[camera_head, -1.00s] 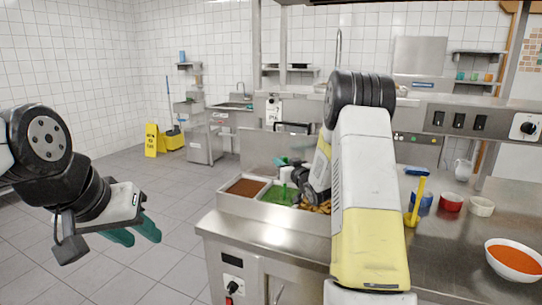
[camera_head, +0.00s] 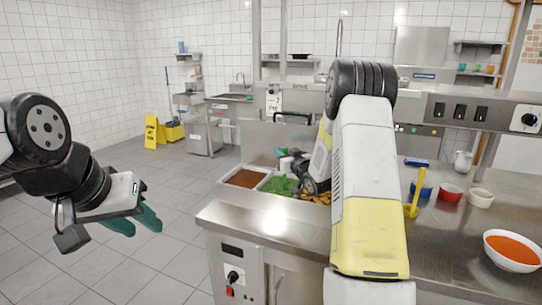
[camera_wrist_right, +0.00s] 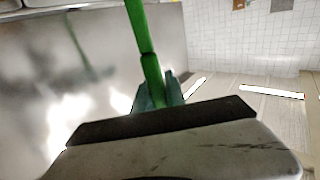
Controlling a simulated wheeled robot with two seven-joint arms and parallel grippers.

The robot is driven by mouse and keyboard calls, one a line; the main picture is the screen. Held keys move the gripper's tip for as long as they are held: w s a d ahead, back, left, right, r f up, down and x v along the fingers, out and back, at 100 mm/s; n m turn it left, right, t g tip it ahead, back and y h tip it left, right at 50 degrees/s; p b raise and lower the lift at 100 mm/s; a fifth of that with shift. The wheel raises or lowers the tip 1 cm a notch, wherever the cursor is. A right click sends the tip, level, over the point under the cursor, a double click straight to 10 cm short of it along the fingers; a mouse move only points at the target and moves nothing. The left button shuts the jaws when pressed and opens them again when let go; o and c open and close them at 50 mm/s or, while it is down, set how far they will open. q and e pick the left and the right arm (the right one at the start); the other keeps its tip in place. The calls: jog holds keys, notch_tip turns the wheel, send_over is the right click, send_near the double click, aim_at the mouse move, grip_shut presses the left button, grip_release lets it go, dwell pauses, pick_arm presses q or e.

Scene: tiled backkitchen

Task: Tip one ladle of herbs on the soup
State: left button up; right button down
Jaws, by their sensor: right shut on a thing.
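The herbs (camera_head: 279,186) are a green heap in a steel well of the counter. My right gripper (camera_head: 280,152), with teal fingers, is above the herb well. It is shut on a green ladle handle (camera_wrist_right: 144,50), seen in the right wrist view; the gripper itself (camera_wrist_right: 163,88) shows there too. The ladle's bowl cannot be made out, and my right arm hides part of the wells. The soup (camera_head: 512,249) is orange and fills a white bowl at the counter's right end. My left gripper (camera_head: 135,222) is open and empty, over the floor at left.
A brown-filled well (camera_head: 245,178) lies left of the herbs. The counter front is clear.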

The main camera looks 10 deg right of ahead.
notch_tip(320, 180, up, 9)
dwell(0.9)
jog(key=shift+r, duration=0.1)
dwell(0.3)
